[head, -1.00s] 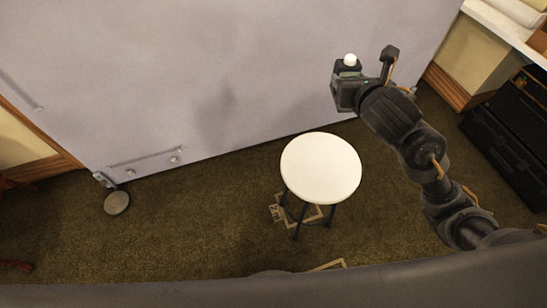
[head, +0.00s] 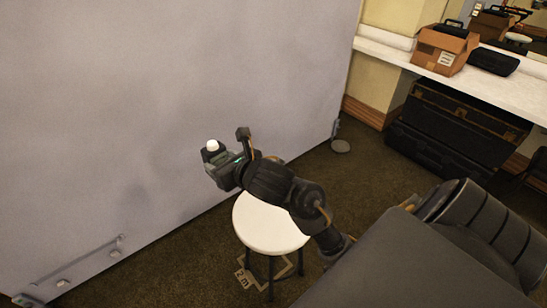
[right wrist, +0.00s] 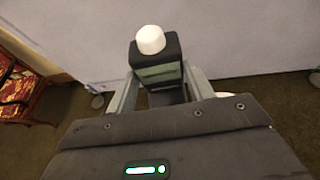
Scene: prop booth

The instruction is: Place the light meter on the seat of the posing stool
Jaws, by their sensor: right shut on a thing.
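The light meter (head: 211,152) is a small dark box with a white dome on top. My right gripper (head: 222,168) is shut on it and holds it up in the air, dome upward. In the right wrist view the light meter (right wrist: 158,62) sits between the two fingers of the right gripper (right wrist: 160,90). The posing stool (head: 268,228) has a round white seat and dark legs. In the head view its seat lies below and right of the light meter, partly covered by my right arm. The seat shows bare where visible. My left gripper is out of view.
A grey backdrop wall (head: 150,90) stands close behind the gripper. A white counter (head: 400,50) at the right carries a cardboard box (head: 445,50) and a black case (head: 493,61). Dark trunks (head: 455,125) stand under it. Brown carpet surrounds the stool.

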